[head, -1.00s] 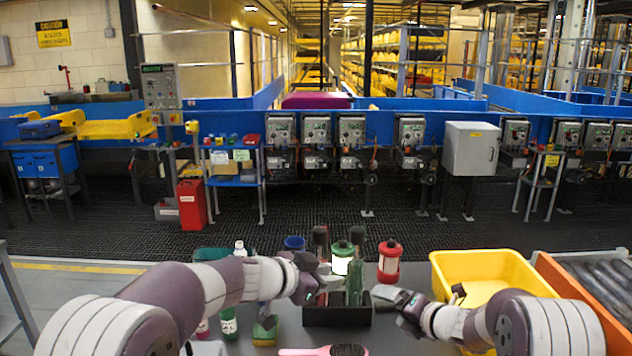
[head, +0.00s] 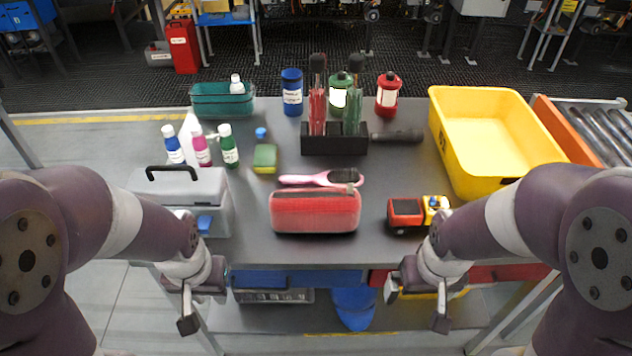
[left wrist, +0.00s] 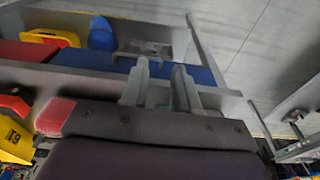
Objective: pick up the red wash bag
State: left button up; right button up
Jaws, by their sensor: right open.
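The red wash bag (head: 315,212) lies near the front edge of the grey table, a little left of the middle in the head view. Its dark zip runs along the top, and nothing is holding it. My left gripper (head: 205,305) hangs in front of the table edge, left of the bag and apart from it. It is open and empty; the left wrist view shows its two fingers (left wrist: 163,90) apart with nothing between them. My right gripper (head: 417,305) is open and empty in front of the table, right of the bag and apart from it.
A pink hairbrush (head: 320,179) lies just behind the bag. A grey toolbox (head: 185,187) stands to its left and a toy truck (head: 405,213) to its right. A bottle holder (head: 335,140), a flashlight (head: 398,136) and a yellow crate (head: 440,125) are farther back.

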aim_at(329, 209)
jog(key=i+l, duration=0.1)
jog(key=l, duration=0.75)
jog(key=i+l+u, duration=0.15)
jog(key=l, duration=0.75)
